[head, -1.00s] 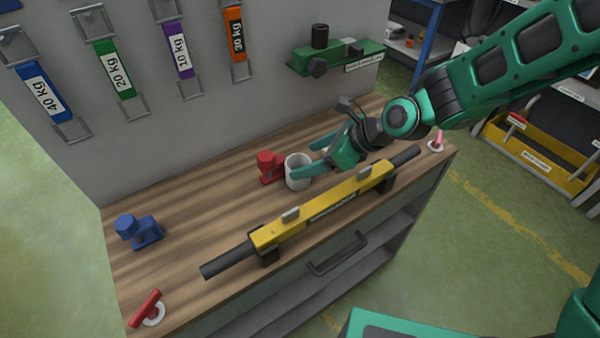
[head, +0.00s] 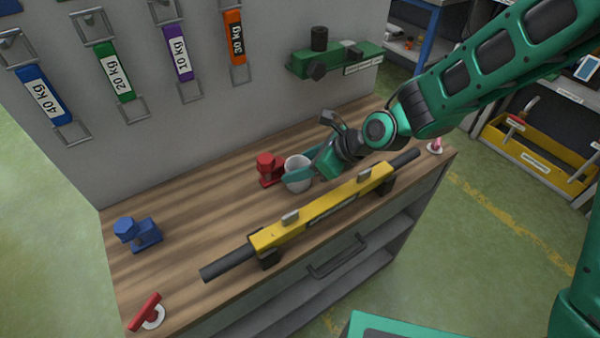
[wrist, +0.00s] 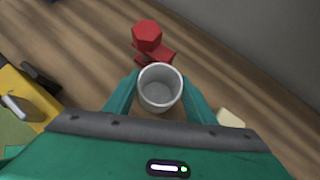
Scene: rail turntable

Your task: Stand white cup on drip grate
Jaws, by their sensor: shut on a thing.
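The white cup (head: 297,178) is at the workbench, just right of the red clamp-like piece. In the wrist view the cup (wrist: 160,88) has its open rim toward the camera and looks empty. My gripper (wrist: 160,80) has one green finger on each side of the cup and is shut on it. In the head view my gripper (head: 301,174) reaches the cup from the right. I cannot tell whether the cup's base touches the wood. I cannot make out a drip grate in either view.
The red piece (head: 268,168) stands close beside the cup. A yellow bar tool (head: 325,208) lies along the bench front. A blue piece (head: 138,233) and a red-handled item (head: 147,310) are at left. A green wall shelf (head: 335,59) is behind. The left-middle bench is clear.

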